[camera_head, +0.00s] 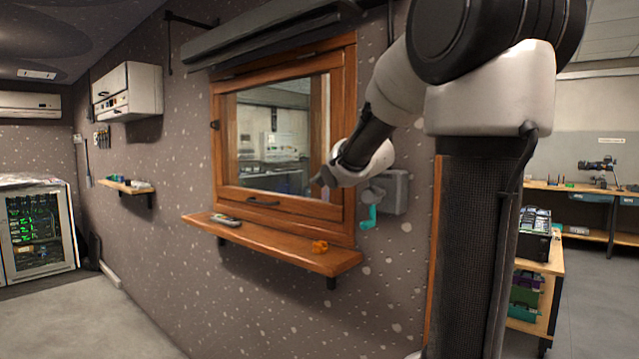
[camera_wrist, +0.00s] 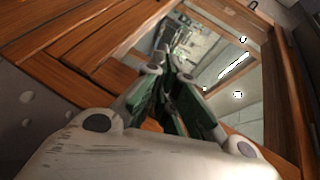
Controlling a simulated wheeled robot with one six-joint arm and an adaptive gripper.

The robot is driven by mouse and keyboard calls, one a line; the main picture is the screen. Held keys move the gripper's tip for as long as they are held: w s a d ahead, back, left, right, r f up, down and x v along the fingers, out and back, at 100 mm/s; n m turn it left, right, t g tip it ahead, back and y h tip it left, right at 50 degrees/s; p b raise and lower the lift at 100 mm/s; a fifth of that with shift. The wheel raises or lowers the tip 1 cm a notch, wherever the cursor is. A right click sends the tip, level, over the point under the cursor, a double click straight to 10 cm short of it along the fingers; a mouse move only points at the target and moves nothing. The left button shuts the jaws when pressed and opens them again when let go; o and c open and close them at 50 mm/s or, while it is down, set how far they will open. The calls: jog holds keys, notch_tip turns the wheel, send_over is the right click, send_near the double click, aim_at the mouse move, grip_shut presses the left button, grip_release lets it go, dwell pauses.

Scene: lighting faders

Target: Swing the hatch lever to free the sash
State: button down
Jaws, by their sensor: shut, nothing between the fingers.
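The hatch is a window with a wooden sash (camera_head: 262,207) in a wooden frame, its glass showing a room behind; the sash looks lowered, with a dark handle on its lower rail. A grey box (camera_head: 394,190) sits on the wall right of the frame, with a teal lever (camera_head: 368,218) hanging at its lower left. My gripper (camera_head: 317,182) is shut and empty in front of the sash's lower right, left of and above the lever, apart from it. In the wrist view, my gripper's dark fingers (camera_wrist: 170,72) point toward the glass and wooden frame. The lever is not identifiable there.
A wooden sill (camera_head: 285,245) juts out below the window, holding an orange object (camera_head: 320,246) and a dark device (camera_head: 225,220). A dark rolled shutter housing (camera_head: 270,35) hangs above. The floor at left is clear; a shelf (camera_head: 128,186) is farther along the wall.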

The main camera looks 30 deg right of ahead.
jog(key=v, duration=0.3)
jog(key=f+v, duration=0.1)
jog(key=v, duration=0.1)
jog(key=shift+s+d, duration=0.1)
dwell(0.4)
